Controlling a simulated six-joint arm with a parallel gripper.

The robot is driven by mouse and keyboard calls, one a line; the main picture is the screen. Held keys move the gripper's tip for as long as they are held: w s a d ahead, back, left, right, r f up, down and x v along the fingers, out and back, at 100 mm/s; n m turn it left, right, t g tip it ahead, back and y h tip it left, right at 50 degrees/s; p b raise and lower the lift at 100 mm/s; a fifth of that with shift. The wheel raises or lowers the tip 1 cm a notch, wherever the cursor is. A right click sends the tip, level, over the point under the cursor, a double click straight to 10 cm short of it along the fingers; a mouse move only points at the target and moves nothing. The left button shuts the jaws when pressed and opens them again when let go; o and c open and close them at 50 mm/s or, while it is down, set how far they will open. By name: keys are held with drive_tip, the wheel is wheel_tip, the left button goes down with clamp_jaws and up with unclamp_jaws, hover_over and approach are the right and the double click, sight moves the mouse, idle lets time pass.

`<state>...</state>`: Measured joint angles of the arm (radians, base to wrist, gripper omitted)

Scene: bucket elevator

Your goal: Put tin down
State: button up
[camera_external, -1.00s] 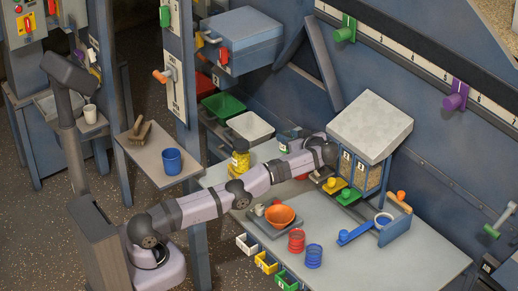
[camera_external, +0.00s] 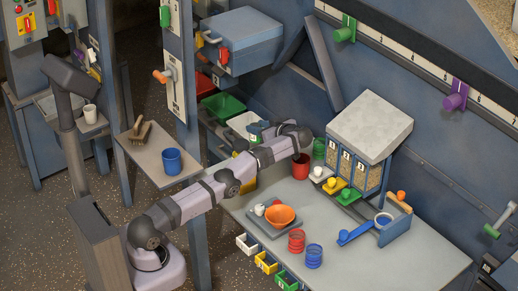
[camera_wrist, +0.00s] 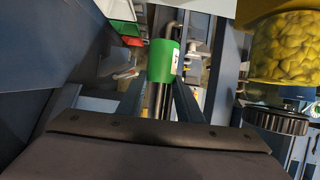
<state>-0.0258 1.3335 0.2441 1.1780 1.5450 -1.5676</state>
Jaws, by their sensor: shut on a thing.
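A green tin with a white label (camera_wrist: 160,62) is between the fingers of my gripper (camera_wrist: 163,75) in the wrist view. My gripper is shut on it. In the external view the tin (camera_external: 254,131) shows small at the end of my arm, in front of the white bin (camera_external: 238,122) at the back left of the bench. My arm partly hides the gripper there. I cannot tell how high the tin is or whether it touches anything.
A jar of yellow pieces with a black lid (camera_wrist: 285,50) stands close at the right in the wrist view. A green bin (camera_external: 222,104) is behind. A red container (camera_external: 300,167) and an orange bowl (camera_external: 280,216) are on the bench.

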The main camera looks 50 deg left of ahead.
wheel_tip(320, 180, down, 5)
drive_tip(key=b, duration=0.3)
drive_tip(key=shift+f, duration=2.45)
drive_tip(key=shift+f, duration=0.2)
drive_tip(key=o, duration=1)
drive_tip(key=shift+r, duration=0.15)
